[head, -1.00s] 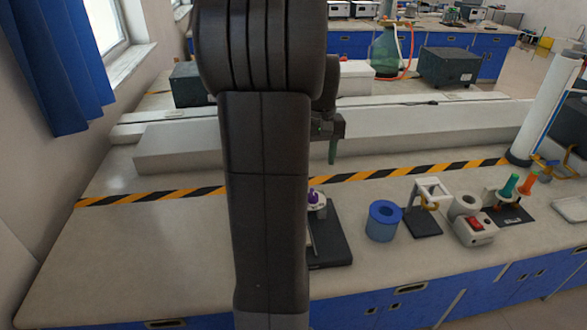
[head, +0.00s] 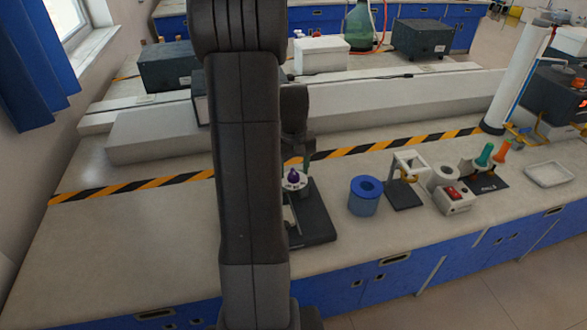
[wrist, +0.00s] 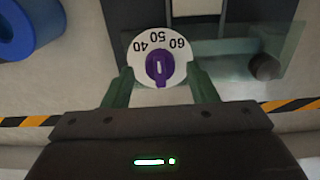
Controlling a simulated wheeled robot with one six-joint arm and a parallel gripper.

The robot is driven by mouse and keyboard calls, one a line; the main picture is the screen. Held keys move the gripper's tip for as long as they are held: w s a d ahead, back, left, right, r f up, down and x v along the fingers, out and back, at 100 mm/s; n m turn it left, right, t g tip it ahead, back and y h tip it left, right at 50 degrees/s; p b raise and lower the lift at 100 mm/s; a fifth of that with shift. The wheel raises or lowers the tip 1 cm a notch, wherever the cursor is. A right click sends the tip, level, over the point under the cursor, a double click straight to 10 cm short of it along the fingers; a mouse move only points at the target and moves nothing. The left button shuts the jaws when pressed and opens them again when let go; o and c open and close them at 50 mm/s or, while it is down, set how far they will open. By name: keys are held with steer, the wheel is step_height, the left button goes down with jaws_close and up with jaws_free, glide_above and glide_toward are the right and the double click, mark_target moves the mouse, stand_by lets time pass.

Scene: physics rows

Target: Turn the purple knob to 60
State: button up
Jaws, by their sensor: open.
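The purple knob (wrist: 159,68) sits on a white dial (wrist: 136,66) marked 40, 50 and 60, which read upside down in the wrist view. The knob's pale line lies upright in that view, roughly in line with 50. My gripper (wrist: 160,78) is open, with one green finger on each side of the dial's near half. I cannot tell how high the fingertips are above the dial. In the head view the purple knob (head: 293,175) shows on a dark-based stand (head: 314,223), just right of my arm, which hides part of the stand.
A blue ring-shaped object (head: 364,196) stands right of the stand. Further right are a small white frame (head: 409,162) and a white box with a red switch (head: 454,199). A striped tape line (head: 360,148) and a raised ledge (head: 400,103) run behind. The left bench top is clear.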

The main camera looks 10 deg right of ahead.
steer(key=shift+f, duration=0.35)
steer(key=c, duration=1)
steer(key=m, duration=0.4)
steer(key=shift+m+b, duration=0.35)
steer(key=shift+m, duration=2.15)
